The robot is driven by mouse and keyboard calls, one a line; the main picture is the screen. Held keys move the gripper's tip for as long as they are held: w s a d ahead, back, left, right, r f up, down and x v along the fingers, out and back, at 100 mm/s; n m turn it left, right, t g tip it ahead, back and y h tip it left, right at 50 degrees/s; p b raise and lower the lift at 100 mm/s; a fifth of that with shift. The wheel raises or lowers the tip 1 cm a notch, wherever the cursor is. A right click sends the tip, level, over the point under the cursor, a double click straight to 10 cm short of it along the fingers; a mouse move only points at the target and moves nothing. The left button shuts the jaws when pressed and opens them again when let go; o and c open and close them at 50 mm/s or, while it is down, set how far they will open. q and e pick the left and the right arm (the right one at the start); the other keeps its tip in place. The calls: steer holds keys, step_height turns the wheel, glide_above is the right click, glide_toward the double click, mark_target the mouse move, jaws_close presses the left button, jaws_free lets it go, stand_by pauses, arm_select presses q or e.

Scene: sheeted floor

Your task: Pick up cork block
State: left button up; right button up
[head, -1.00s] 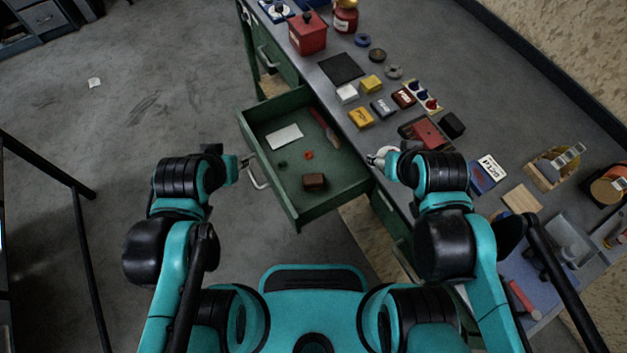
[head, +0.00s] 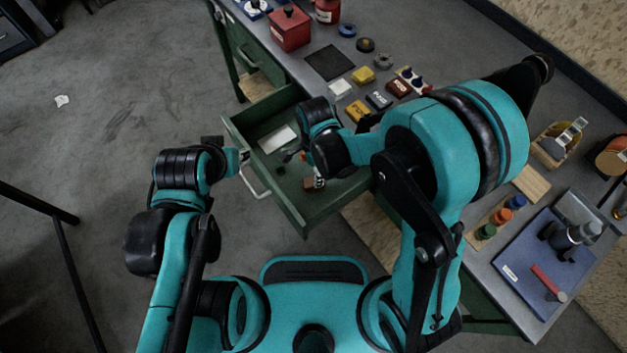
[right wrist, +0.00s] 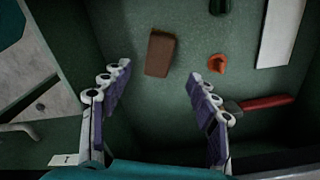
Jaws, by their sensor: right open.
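The cork block is a brown rectangular block (right wrist: 160,53) lying on the floor of the open green drawer (head: 290,212). In the right wrist view it sits just beyond and between my right fingertips, at a slight tilt. My right gripper (right wrist: 160,72) is open and empty, pointing down into the drawer. In the head view my right gripper (head: 304,169) and arm cover much of the drawer and partly hide the block. My left gripper (head: 241,157) is at the drawer's front edge near the handle; its jaws are too small to read.
An orange piece (right wrist: 217,63), a dark green piece (right wrist: 219,6), a white card (right wrist: 280,30) and a red-handled tool (right wrist: 265,102) also lie in the drawer. The drawer's walls stand close around my right gripper. The grey bench holds many small items.

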step_height(320, 180, down, 3)
steer(key=shift+b, duration=0.7)
step_height(320, 180, down, 5)
steer(key=b, duration=0.3)
steer(key=shift+s+a, duration=0.1)
steer(key=shift+a, duration=0.05)
steer(key=shift+r, duration=0.1)
jaws_close()
step_height(320, 180, up, 10)
steer(key=p, duration=0.5)
